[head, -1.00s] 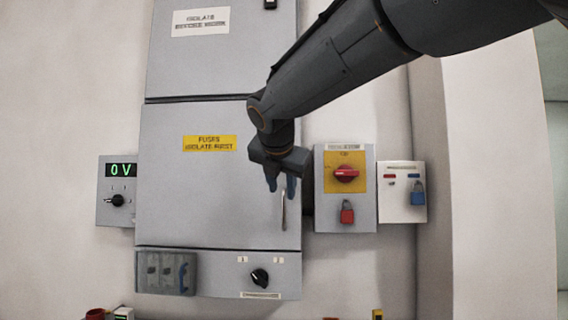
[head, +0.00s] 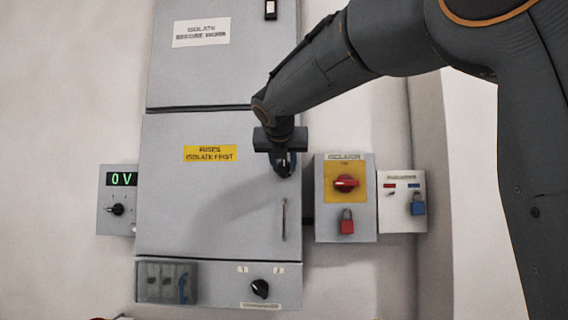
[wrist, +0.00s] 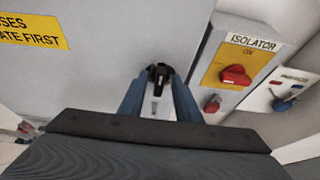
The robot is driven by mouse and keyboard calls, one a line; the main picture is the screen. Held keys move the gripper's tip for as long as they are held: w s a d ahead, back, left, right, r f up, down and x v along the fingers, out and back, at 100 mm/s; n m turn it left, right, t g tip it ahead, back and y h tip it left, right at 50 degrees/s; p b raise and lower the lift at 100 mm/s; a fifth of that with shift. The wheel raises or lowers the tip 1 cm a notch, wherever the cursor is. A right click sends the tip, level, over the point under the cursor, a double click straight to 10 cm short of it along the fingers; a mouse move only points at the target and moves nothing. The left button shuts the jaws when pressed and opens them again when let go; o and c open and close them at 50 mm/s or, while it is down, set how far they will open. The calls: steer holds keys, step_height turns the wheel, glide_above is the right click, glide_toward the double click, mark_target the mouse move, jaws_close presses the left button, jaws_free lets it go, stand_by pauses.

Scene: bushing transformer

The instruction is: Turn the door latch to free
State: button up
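The grey cabinet door (head: 200,215) is closed and carries a yellow fuse label. A small black latch (wrist: 160,73) stands at the door's right edge in the wrist view. My gripper (wrist: 160,78) has its two blue fingers either side of this latch, fingertips very close to it. Whether they press on it I cannot tell. In the head view my gripper (head: 284,166) is at the door's right side and hides most of the latch. A slim upright metal handle (head: 284,218) is on the door below my gripper.
Right of the door are the isolator box (head: 333,220) with a red rotary handle and red padlock, and a white padlock panel (head: 395,212). A 0 V meter (head: 117,190) is on the left. A black selector knob (head: 260,289) is below the door.

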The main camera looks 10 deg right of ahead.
steer(key=c, duration=0.7)
steer(key=shift+c, duration=0.2)
